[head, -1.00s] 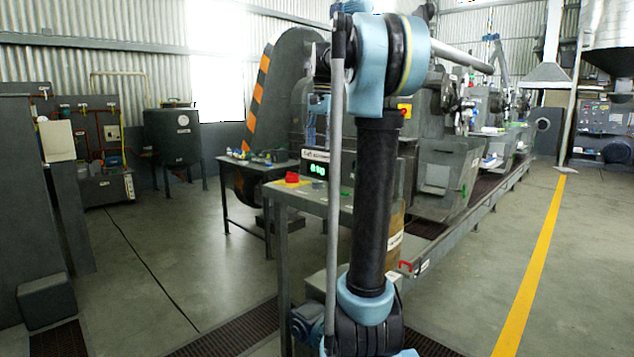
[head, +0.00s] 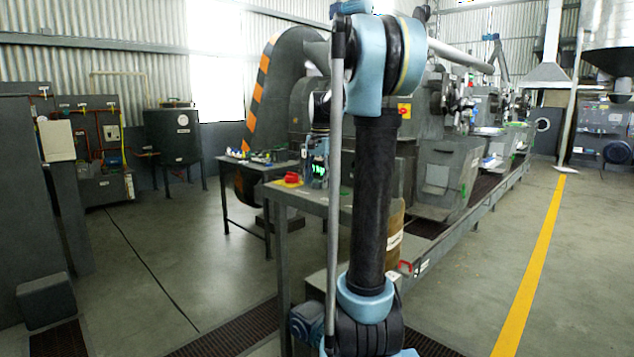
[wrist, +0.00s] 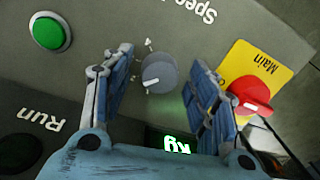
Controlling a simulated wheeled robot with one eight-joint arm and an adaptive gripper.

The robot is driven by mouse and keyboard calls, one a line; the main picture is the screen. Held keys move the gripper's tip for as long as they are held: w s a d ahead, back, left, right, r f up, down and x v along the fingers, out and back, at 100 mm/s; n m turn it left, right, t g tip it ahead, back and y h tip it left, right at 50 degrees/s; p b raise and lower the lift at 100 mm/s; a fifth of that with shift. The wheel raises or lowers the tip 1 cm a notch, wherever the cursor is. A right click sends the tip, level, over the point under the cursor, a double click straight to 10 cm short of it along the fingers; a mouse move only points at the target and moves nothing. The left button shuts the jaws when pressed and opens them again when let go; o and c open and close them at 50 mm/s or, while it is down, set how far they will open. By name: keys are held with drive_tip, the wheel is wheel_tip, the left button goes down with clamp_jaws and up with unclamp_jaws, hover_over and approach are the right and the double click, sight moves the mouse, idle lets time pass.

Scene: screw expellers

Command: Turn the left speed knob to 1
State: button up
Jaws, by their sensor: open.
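A round grey speed knob (wrist: 160,74) with a white pointer line sits on a grey panel (wrist: 100,18) in the wrist view. Small white marks surround it; their numbers are too small to read. My gripper (wrist: 160,62) is open, its blue-grey fingers on either side of the knob with gaps showing. Whether the fingertips are down at the knob's height I cannot tell. The upside-down "Speed" label is partly cut off by the top edge. In the head view my arm hides the knob and most of the gripper.
In the wrist view, a red main switch (wrist: 250,92) on a yellow plate (wrist: 262,62) is close to the right finger. A green button (wrist: 50,32) and a dark button (wrist: 18,152) are at left. A lit green display (wrist: 178,145) shows between the fingers.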

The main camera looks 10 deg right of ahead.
drive_tip(key=c, duration=1.1)
drive_tip(key=shift+n, duration=0.4)
drive_tip(key=n, duration=0.3)
drive_tip(key=shift+n, duration=0.4)
drive_tip(key=n, duration=0.4)
drive_tip(key=shift+w+g, duration=0.1)
drive_tip(key=shift+g, duration=0.2)
drive_tip(key=shift+n, duration=0.3)
drive_tip(key=o, duration=1.1)
